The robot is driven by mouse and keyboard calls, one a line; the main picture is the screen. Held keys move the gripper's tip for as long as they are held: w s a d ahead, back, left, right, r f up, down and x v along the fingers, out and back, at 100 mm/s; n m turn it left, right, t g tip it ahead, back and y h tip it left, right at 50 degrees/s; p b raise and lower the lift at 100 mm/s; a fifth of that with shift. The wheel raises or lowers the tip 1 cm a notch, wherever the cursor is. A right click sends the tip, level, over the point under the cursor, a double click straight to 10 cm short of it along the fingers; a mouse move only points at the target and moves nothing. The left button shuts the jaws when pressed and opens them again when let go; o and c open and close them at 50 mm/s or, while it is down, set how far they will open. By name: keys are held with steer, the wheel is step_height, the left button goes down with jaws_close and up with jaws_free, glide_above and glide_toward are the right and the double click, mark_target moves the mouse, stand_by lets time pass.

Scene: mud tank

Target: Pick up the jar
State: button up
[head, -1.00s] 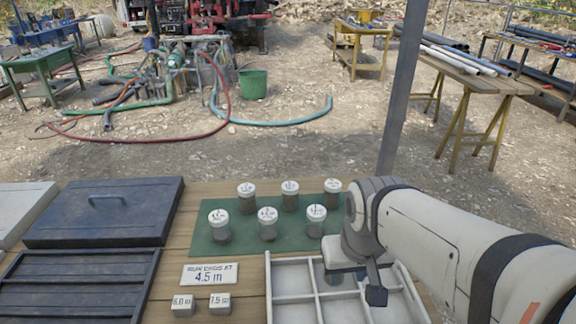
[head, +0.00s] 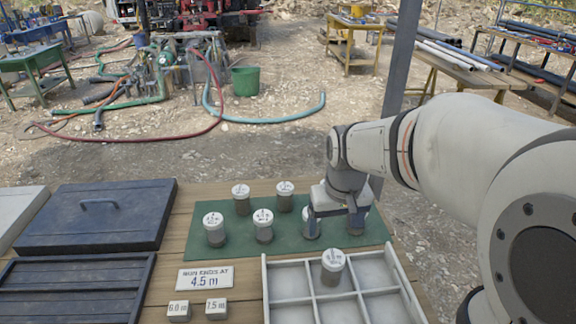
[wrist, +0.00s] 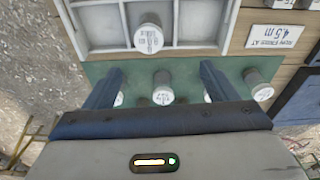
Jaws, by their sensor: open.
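Several small grey jars with white labelled lids stand on a green mat (head: 180,243). One front-row jar (head: 311,228) is partly behind my gripper (head: 333,214) in the head view. In the wrist view, this jar (wrist: 162,82) appears between the spread fingers of my gripper (wrist: 160,82), which is open and holds nothing. The frames do not show clearly how far the fingertips are above it. Another jar (head: 357,222) is partly hidden at the right finger. A separate jar (head: 333,268) stands in a compartment of the pale divided tray (head: 265,290).
A sign (head: 205,278) reads "MUD ENDS AT 4.5 m". Blocks marked 6.0 m (head: 178,311) and 7.5 m (head: 216,309) stand below it. A dark lidded case (head: 95,215) and a slatted dark tray (head: 75,288) are at left. A metal post (head: 398,80) rises behind my arm.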

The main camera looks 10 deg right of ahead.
steer(key=shift+n+g, duration=0.7)
steer(key=shift+g, duration=0.1)
steer(key=w+f, duration=0.4)
steer(key=w, duration=0.3)
steer(key=w+f+p, duration=0.1)
steer(key=w+f, duration=0.3)
steer(key=w, duration=0.3)
steer(key=w+f+p, duration=0.1)
steer(key=w+f, duration=0.3)
steer(key=w, duration=0.3)
steer(key=shift+w+f, duration=0.1)
steer(key=shift+f, duration=0.1)
steer(key=shift+w+a+f, duration=0.1)
steer(key=shift+w+f, duration=0.05)
steer(key=shift+f, duration=0.15)
step_height(320, 180, down, 8)
steer(key=shift+r+p, duration=0.15)
steer(key=shift+p, duration=0.25)
steer(key=shift+c, duration=0.3)
steer(key=c, duration=1.2)
